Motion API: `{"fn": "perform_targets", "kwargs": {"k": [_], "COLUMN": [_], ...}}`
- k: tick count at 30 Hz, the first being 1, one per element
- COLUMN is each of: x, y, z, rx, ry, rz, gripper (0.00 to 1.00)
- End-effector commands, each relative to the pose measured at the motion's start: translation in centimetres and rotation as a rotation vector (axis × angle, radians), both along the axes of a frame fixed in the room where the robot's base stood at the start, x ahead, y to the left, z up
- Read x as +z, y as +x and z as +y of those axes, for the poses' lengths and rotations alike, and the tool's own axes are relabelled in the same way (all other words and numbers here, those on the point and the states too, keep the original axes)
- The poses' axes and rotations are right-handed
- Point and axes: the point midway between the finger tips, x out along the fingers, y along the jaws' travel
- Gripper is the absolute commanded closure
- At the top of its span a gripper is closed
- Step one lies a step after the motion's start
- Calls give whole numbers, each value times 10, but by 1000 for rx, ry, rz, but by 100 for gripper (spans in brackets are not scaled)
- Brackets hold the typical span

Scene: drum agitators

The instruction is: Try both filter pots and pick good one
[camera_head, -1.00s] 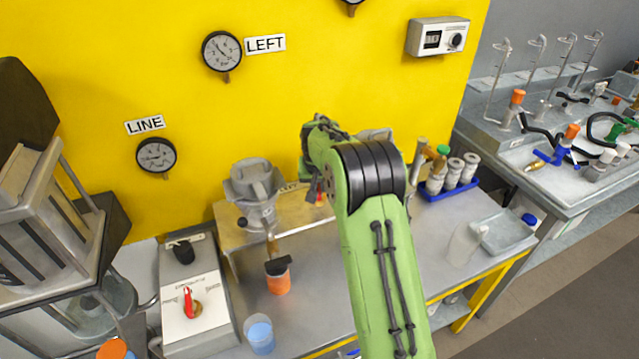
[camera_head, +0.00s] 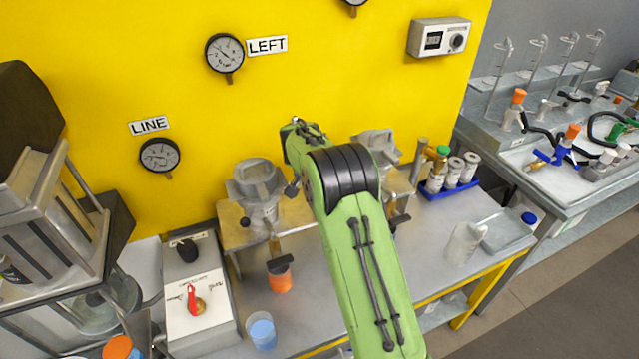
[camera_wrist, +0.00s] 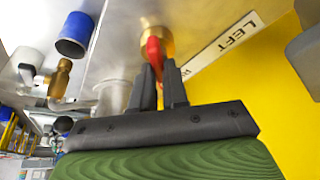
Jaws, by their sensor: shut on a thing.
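Two grey filter pots stand on the bench frame, a left pot (camera_head: 257,190) and a right pot (camera_head: 377,146) partly behind my green arm. In the wrist view my gripper (camera_wrist: 158,82) is shut on a red valve handle (camera_wrist: 153,52). The handle sits on a brass fitting (camera_wrist: 155,38) beside a LEFT label (camera_wrist: 235,35). In the head view my arm hides most of the gripper, which is close to the right side of the left pot. A jar with orange contents (camera_head: 280,281) stands below the left pot's outlet.
A blue-filled beaker (camera_head: 261,332) stands at the bench front. A control box (camera_head: 195,300) with a red knob is at left. Wall gauges by LEFT (camera_head: 225,53) and LINE (camera_head: 159,156) hang on the yellow wall. A blue rack (camera_head: 449,187) holds bottles at right.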

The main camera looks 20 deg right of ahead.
Motion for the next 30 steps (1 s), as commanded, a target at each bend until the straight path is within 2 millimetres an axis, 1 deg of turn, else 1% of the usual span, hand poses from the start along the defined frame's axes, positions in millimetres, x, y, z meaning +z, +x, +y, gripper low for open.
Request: {"fn": "perform_targets", "kwargs": {"k": [6, 7, 11, 20, 23, 26, 30], "x": [1, 1, 1, 2, 15, 39, 77], "y": [1, 1, 0, 0, -3, -9, -20], "z": [0, 0, 0, 0, 4, 11, 22], "rx": [-3, -3, -2, -1, 0, 2, 2], "ry": [-1, -1, -1, -1, -1, -2, -1], "rz": [-5, -5, -4, -2, -4, -7, -7], "gripper": [100, 82, 62, 61, 61, 61, 61]}}
